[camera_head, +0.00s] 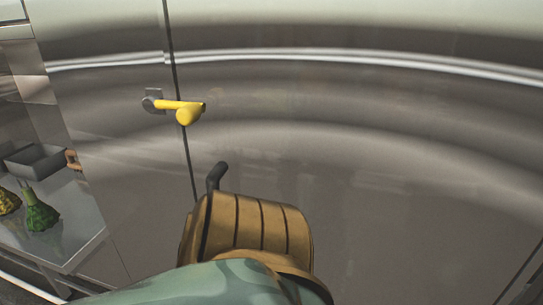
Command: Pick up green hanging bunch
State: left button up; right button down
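A green bunch (41,214) with a bumpy body and a narrower top sits at the far left, on or just above a grey metal surface. I cannot tell whether it hangs or rests there. A yellow bunch (9,202) is just left of it, cut by the picture edge. Neither of my grippers can be made out in the head view, and nothing is seen touching the green bunch.
The grey metal counter (88,231) holds a dark grey tray (38,161) behind the bunches. A large metal door (370,180) with a yellow handle (185,110) fills the middle and right. A brown banded shape, unclear whether mine, blocks the lower middle.

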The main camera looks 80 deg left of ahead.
aim_at(41, 216)
jog(key=u, duration=4.35)
